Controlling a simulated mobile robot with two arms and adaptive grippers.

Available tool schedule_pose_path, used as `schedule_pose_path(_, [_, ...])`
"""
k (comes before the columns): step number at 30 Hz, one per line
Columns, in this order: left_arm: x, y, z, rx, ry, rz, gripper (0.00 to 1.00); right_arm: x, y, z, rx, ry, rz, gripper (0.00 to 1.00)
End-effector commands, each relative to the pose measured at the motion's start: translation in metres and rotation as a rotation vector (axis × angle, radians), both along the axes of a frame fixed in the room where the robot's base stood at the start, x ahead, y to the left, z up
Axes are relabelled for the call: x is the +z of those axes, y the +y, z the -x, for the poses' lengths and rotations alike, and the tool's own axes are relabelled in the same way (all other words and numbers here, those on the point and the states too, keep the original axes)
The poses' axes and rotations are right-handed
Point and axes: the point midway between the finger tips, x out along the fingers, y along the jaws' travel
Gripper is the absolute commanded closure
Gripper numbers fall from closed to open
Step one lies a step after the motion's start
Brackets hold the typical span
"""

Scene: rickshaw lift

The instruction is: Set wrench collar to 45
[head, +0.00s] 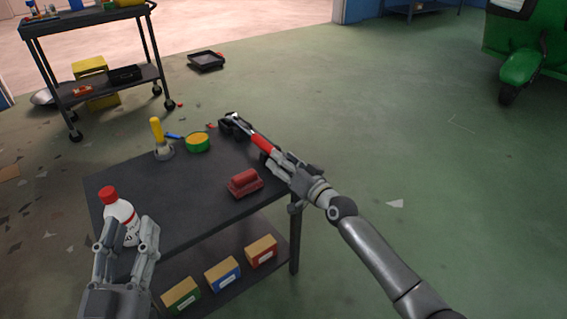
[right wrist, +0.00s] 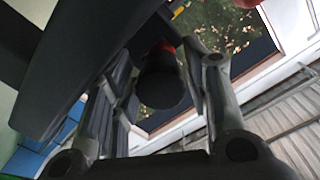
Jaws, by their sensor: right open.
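The wrench (head: 262,144) lies at the far right part of the dark table, with a metal shaft and a red section. Its collar scale cannot be read. My right gripper (head: 276,163) is at the wrench's near end. In the right wrist view, the wrench's round black end (right wrist: 160,85) sits between the open fingers of my right gripper (right wrist: 165,75), with red behind it. I cannot tell whether they touch it. My left gripper (head: 128,228) is open at the table's near left, its fingers in front of a white bottle with a red cap (head: 122,212).
On the table (head: 200,205) are a red block-like object (head: 244,183), a green-yellow round tin (head: 197,142) and a yellow-handled tool (head: 157,132). Several small boxes (head: 222,272) stand on the lower shelf. A cart (head: 95,85) stands behind left.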

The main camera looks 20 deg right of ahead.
Motion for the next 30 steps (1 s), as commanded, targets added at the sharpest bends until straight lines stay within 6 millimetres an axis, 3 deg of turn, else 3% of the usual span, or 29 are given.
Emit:
schedule_pose_path(8, [0.001, -0.001, 0.000, -0.002, -0.001, 0.001, 0.60, -0.001, -0.004, 0.012, 0.001, 0.001, 0.001, 0.57])
schedule_pose_path(21, [0.000, 0.000, 0.000, -0.001, -0.001, 0.000, 0.60, 0.001, -0.030, 0.085, 0.000, 0.001, 0.003, 0.57])
schedule_pose_path(30, [0.000, 0.000, 0.000, -0.001, -0.001, 0.001, 0.60, 0.003, -0.039, 0.111, 0.000, 0.000, 0.000, 0.57])
